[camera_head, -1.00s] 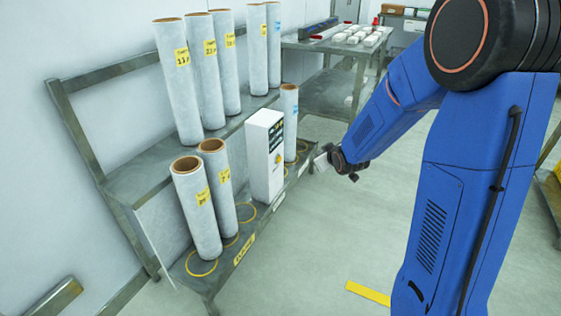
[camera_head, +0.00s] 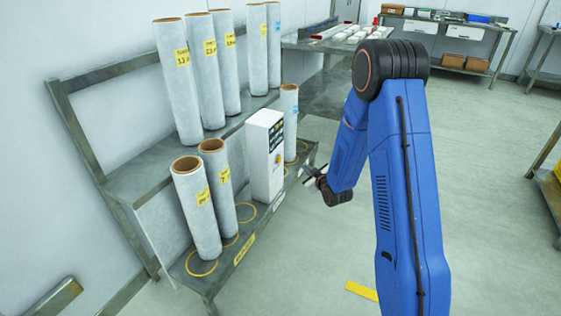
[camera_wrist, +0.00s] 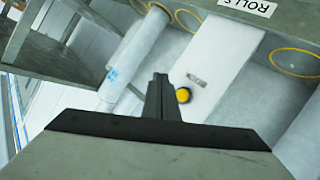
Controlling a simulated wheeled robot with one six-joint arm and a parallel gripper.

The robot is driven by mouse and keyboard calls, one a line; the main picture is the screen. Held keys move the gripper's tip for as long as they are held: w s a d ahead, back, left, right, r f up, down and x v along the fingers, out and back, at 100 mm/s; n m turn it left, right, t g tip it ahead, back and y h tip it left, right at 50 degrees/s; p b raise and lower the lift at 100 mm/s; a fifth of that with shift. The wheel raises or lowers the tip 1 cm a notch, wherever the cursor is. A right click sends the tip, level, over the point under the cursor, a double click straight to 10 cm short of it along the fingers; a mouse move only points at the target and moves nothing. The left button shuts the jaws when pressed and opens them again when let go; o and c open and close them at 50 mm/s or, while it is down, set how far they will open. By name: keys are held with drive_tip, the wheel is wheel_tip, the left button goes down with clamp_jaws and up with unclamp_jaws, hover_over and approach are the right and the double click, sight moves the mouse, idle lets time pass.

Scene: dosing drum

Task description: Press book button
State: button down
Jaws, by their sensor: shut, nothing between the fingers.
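The book button is a round yellow button (camera_wrist: 183,95) on the front of a white upright box (camera_head: 264,160). In the head view the button (camera_head: 278,159) shows small below the box's dark display. In the wrist view the white box (camera_wrist: 222,50) appears tilted, with a small grey label next to the button. My gripper (camera_head: 308,174) is to the right of the box in the head view. In the wrist view its dark fingers (camera_wrist: 160,82) are together, empty, and their tips appear just left of the button. I cannot tell whether they touch the box.
The box stands on the lower level of a grey metal rack (camera_head: 130,182). White rolls (camera_head: 195,210) stand on both levels around it. Yellow rings (camera_head: 201,263) mark spots on the lower shelf. The floor (camera_head: 330,250) in front of the rack is clear.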

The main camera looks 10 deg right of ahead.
drive_tip(key=w+a, duration=0.5)
drive_tip(key=a, duration=0.2)
idle(0.6)
drive_tip(key=shift+w+a, duration=0.15)
drive_tip(key=shift+a, duration=0.05)
idle(1.8)
drive_tip(key=shift+w+a, duration=0.2)
drive_tip(key=shift+w+a, duration=0.3)
drive_tip(key=shift+a, duration=0.15)
idle(1.1)
drive_tip(key=shift+s+d, duration=0.1)
drive_tip(key=shift+d, duration=0.05)
drive_tip(key=shift+s+d, duration=0.5)
drive_tip(key=shift+d, duration=0.1)
drive_tip(key=shift+d, duration=0.1)
drive_tip(key=shift+s+d, duration=0.75)
drive_tip(key=shift+d, duration=0.25)
drive_tip(key=shift+s+d, duration=0.7)
drive_tip(key=shift+d, duration=0.25)
